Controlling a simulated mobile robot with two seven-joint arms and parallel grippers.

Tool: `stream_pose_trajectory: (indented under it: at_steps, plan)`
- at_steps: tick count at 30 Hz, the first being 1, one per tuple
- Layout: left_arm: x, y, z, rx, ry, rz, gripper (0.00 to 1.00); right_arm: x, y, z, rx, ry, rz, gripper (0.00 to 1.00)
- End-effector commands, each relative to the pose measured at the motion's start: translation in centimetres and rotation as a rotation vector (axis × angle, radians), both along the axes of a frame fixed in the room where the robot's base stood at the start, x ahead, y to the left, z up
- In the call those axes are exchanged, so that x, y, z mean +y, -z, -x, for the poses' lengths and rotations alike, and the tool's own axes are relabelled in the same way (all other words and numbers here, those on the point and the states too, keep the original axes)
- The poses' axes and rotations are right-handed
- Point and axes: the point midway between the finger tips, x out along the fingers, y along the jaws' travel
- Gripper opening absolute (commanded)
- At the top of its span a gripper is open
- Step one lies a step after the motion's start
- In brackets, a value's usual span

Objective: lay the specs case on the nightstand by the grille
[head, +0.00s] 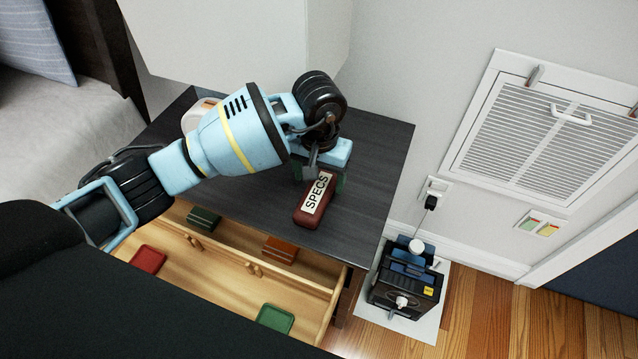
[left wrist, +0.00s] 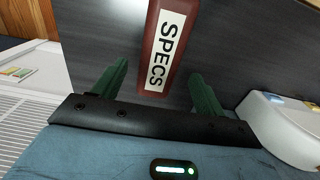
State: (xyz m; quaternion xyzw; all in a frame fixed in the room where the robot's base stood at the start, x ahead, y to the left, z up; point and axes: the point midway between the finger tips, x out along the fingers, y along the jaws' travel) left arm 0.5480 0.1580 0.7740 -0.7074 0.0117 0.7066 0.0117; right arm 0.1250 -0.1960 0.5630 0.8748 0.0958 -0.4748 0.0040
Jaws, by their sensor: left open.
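The specs case (head: 314,199) is a dark red box with a white label reading SPECS. It lies on the dark top of the nightstand (head: 372,150), near its front edge. My left gripper (head: 321,176) is at the far end of the case, with its fingers apart. In the left wrist view the case (left wrist: 163,48) lies between and ahead of the two green fingers (left wrist: 158,90), which do not press on it. The grille (head: 545,125) is on the wall to the right. My right gripper is not in view.
The nightstand's drawer (head: 215,262) is open below, holding several small red, green and brown items. A black device (head: 405,283) stands on the floor right of the nightstand, under a wall plug (head: 433,195). A bed (head: 70,110) is at left.

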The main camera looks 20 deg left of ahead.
Motion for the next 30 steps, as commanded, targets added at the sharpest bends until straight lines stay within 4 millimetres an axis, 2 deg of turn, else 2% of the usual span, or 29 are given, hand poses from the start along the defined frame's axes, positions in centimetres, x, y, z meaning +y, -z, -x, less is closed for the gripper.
stream_pose_trajectory:
  at_steps: [1, 6, 12, 18, 30]
  plan:
    - [0.0, -1.3, -0.1, -0.005, 0.002, 0.000, 0.72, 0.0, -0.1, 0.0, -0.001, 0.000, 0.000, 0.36]
    - [0.0, -4.6, -0.1, -0.004, 0.002, -0.001, 0.72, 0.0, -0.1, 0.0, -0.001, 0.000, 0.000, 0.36]
    - [0.0, -7.2, 0.0, -0.001, 0.002, 0.000, 0.72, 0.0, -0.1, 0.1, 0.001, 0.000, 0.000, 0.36]
    - [0.0, -8.1, 0.0, 0.001, 0.001, -0.001, 0.72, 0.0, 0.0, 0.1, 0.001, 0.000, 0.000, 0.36]
    - [0.0, -8.2, 0.0, 0.001, 0.001, 0.000, 0.72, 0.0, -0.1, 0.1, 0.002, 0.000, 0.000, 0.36]
